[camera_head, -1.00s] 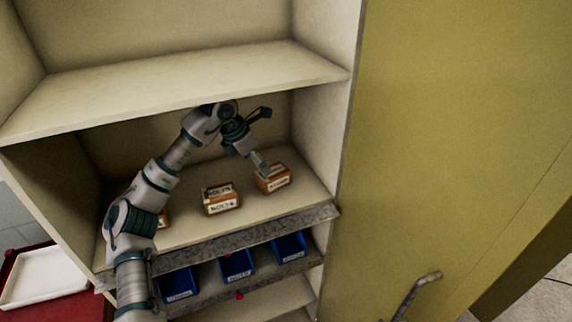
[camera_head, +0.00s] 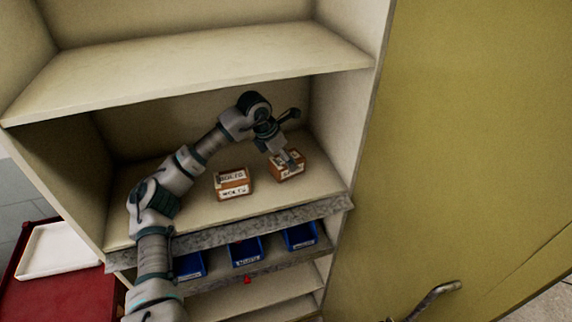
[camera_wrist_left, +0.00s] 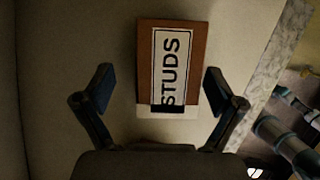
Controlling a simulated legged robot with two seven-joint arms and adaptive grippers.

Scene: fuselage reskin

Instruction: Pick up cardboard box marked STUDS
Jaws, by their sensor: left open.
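The cardboard box marked STUDS (camera_wrist_left: 172,65) lies on the shelf, brown with a white label, in the left wrist view. In the head view it is the right-hand box (camera_head: 287,168), partly covered by my gripper. My left gripper (camera_wrist_left: 160,85) is open, with one finger on each side of the box's near end and a gap on both sides. In the head view my left gripper (camera_head: 288,160) reaches down over the box from above.
A similar box marked BOLTS (camera_head: 233,183) stands to the left on the same shelf (camera_head: 200,213). Blue bins (camera_head: 245,252) sit on the shelf below. An upper shelf (camera_head: 200,75) is overhead. A yellow-green door (camera_head: 470,140) stands at right. A white tray (camera_head: 57,250) rests on a red surface.

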